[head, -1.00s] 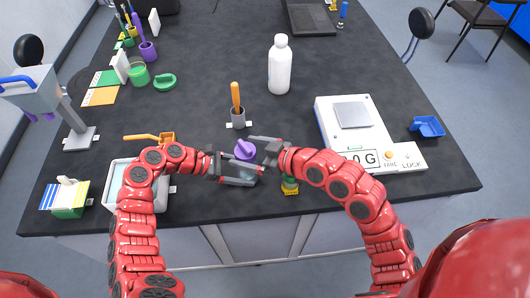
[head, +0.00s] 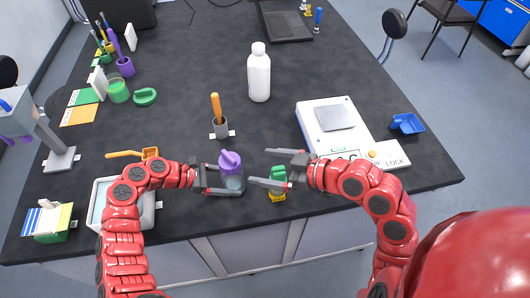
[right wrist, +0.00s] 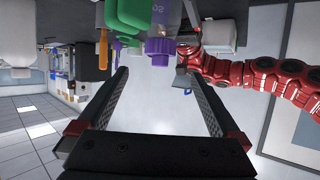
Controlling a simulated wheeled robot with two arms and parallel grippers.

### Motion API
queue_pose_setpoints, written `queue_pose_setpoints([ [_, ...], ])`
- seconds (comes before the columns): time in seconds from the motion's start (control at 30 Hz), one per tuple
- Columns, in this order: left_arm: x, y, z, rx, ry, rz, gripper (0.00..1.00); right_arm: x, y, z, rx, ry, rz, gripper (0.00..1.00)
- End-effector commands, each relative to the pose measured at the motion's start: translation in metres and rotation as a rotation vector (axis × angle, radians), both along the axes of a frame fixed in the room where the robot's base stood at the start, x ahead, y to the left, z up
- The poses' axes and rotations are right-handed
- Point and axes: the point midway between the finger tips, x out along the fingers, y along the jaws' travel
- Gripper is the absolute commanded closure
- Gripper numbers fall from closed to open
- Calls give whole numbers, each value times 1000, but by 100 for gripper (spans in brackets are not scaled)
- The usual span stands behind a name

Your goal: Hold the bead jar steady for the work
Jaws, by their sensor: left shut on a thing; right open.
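In the right wrist view a purple cap (right wrist: 159,47) shows beyond my open right fingers (right wrist: 160,82); my left gripper is partly hidden there.
A green bottle with a yellow base (head: 278,174) stands close by my right fingers.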

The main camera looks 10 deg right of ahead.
Motion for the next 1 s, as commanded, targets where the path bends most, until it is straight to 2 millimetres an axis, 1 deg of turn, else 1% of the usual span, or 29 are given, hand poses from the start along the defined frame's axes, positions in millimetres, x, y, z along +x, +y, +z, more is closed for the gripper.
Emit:
queue_pose_setpoints([
  [0.03,0,0,0,-1,0,0,51,0,0,0,0,0,0,2],
  [0.17,0,0,0,-1,-1,0,51,1,4,0,18,-9,-5,25],
  [0.2,0,0,0,-1,-1,0,51,2,8,1,35,-17,-12,32],
  [0.3,0,0,0,-1,-1,0,51,7,23,0,97,-54,-41,48],
  [0.43,0,0,0,-1,-1,0,51,11,42,-3,194,-119,-118,48],
  [0.57,0,0,0,-1,-1,0,51,8,51,-11,255,-185,-215,48],
  [0.7,0,0,0,-1,0,0,51,-1,51,-20,277,-240,-306,48],
  [0.87,0,0,0,-1,-1,0,51,-9,47,-26,276,-283,-367,48],
  [1.0,0,0,0,-1,0,0,51,-8,47,-28,267,-292,-383,48],
])
